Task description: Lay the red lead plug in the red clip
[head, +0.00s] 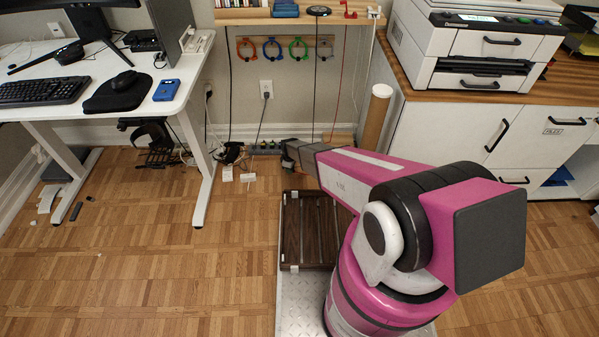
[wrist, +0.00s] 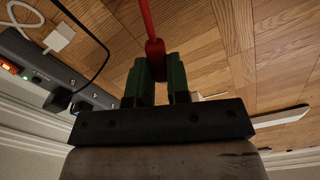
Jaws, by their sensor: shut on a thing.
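The red lead plug (wrist: 155,58) is between the green fingers of my gripper (wrist: 158,76) in the wrist view, with its red lead running up out of the picture. In the head view the red lead (head: 340,85) hangs from the shelf toward the floor. My gripper (head: 290,155) is low near the floor by the wall there, and its fingers and the plug are too small to make out. A small red piece that looks like the red clip (head: 348,9) is on the shelf at the top, well above my gripper.
A power strip (wrist: 60,75) lies beside my gripper at left in the wrist view. The wooden shelf (head: 240,16) has coloured rings (head: 272,48) below it. A cardboard tube (head: 376,115) stands right of my gripper. A white desk (head: 185,85) stands left, a printer cabinet (head: 430,130) right.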

